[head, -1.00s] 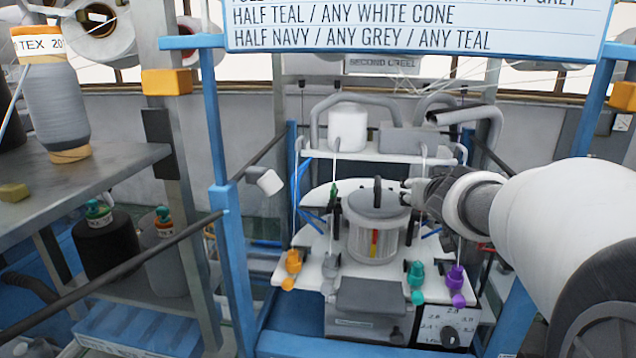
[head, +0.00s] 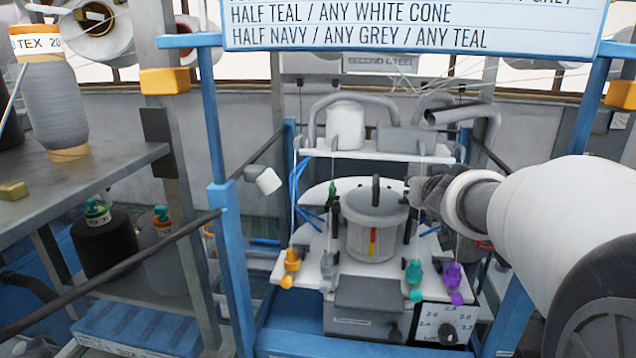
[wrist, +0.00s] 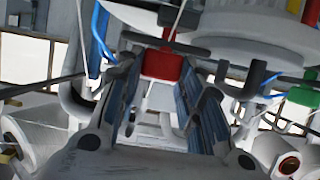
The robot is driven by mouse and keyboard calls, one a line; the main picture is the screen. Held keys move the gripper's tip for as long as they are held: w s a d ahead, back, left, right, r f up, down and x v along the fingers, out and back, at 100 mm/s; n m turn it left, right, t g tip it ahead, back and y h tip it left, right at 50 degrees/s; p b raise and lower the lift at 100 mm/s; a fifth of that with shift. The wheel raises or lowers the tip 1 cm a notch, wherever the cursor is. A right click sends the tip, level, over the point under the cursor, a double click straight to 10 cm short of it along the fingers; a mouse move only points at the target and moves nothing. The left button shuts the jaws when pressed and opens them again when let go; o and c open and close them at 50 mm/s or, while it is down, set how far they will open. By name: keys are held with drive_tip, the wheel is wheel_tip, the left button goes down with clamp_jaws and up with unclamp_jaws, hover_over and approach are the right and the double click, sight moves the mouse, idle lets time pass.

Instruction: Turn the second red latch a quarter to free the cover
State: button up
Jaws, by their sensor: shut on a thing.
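The cover (head: 374,204) is a round grey lid with a black upright handle, on the drum in the middle of the knitting machine. My gripper (head: 420,194) reaches in from the right, at the drum's right side. In the wrist view my gripper (wrist: 161,75) has its two fingers on either side of a red latch (wrist: 162,63), shut on it. The round cover edge (wrist: 250,45) lies just above and right of it. In the head view the gripper hides this latch. I cannot tell how far it is turned.
Orange (head: 291,262), teal (head: 414,275) and purple (head: 454,278) yarn fittings hang along the machine's front. Blue frame posts (head: 238,275) stand at the sides. A green part (wrist: 302,95) shows at the wrist view's right. Cones stand on the left shelf (head: 85,178).

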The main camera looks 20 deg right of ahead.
drive_tip(key=shift+r+y+p, duration=0.15)
drive_tip(key=shift+y+p, duration=0.15)
drive_tip(key=shift+p, duration=0.6)
drive_tip(key=n+y+p, duration=0.1)
drive_tip(key=p, duration=0.1)
drive_tip(key=n+p, duration=0.1)
drive_tip(key=p, duration=0.2)
drive_tip(key=shift+d+r+t+y, duration=0.1)
drive_tip(key=shift+d+t+y, duration=0.1)
drive_tip(key=shift+t+y, duration=0.15)
drive_tip(key=n+y+p, duration=0.1)
drive_tip(key=y+p, duration=0.1)
drive_tip(key=p, duration=0.4)
drive_tip(key=shift+d+n+t+p, duration=0.1)
drive_tip(key=shift+n+t+p, duration=0.2)
drive_tip(key=shift+n, duration=0.1)
drive_tip(key=shift+y+p, duration=0.25)
drive_tip(key=shift+p, duration=0.15)
drive_tip(key=shift+f+n, duration=0.2)
drive_tip(key=shift+n, duration=0.2)
drive_tip(key=o, duration=1.1)
drive_tip(key=shift+c, duration=0.2)
